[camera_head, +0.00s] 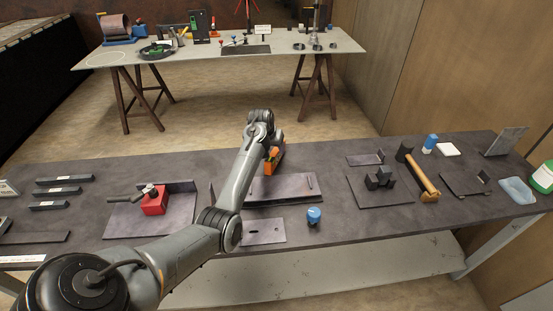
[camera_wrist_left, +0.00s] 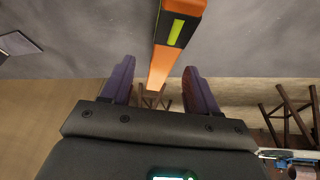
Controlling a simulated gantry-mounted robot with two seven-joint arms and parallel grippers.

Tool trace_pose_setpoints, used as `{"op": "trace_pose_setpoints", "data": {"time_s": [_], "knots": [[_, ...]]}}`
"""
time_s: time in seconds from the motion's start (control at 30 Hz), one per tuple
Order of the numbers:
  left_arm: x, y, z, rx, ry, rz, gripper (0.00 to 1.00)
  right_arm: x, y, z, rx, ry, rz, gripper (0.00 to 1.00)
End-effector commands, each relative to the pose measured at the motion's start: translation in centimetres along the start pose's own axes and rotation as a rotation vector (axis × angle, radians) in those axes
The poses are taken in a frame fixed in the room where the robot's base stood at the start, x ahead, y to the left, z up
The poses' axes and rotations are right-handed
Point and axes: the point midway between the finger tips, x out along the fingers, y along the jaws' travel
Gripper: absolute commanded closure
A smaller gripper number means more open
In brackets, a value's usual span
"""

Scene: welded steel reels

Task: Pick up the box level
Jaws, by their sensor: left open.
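The box level is an orange bar with a black section and a yellow-green vial. In the head view the box level (camera_head: 271,157) shows beside my left forearm, near the back edge of the front table, partly hidden by my arm. In the left wrist view the box level (camera_wrist_left: 160,62) runs from the top edge down toward the gap between the fingers. My left gripper (camera_wrist_left: 160,87) is open, with one dark finger on each side of the level's line. Whether a finger touches it, I cannot tell. My right gripper is not in view.
A second table (camera_head: 190,50) stands behind, across open floor.

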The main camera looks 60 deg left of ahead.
Motion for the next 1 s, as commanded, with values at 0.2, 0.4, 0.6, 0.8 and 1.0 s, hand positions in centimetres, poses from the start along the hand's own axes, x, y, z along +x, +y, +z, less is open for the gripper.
{"op": "trace_pose_setpoints", "data": {"time_s": [0.2, 0.4, 0.6, 0.8, 1.0], "knots": [[1.7, 0.0, 0.0, 0.001, 0.001, -0.001, 0.4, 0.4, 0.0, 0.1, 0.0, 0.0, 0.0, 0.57], [3.3, -0.1, 0.1, 0.001, -0.001, -0.001, 0.4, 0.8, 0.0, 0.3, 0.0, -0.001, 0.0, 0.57], [5.9, -0.2, 0.1, 0.002, 0.0, 0.0, 0.4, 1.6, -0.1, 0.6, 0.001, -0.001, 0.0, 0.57], [6.9, -0.2, 0.1, 0.002, 0.001, -0.001, 0.4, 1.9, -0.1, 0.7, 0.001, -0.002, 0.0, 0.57], [7.0, -0.2, 0.1, 0.002, 0.001, -0.002, 0.4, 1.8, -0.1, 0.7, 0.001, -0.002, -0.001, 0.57]]}}
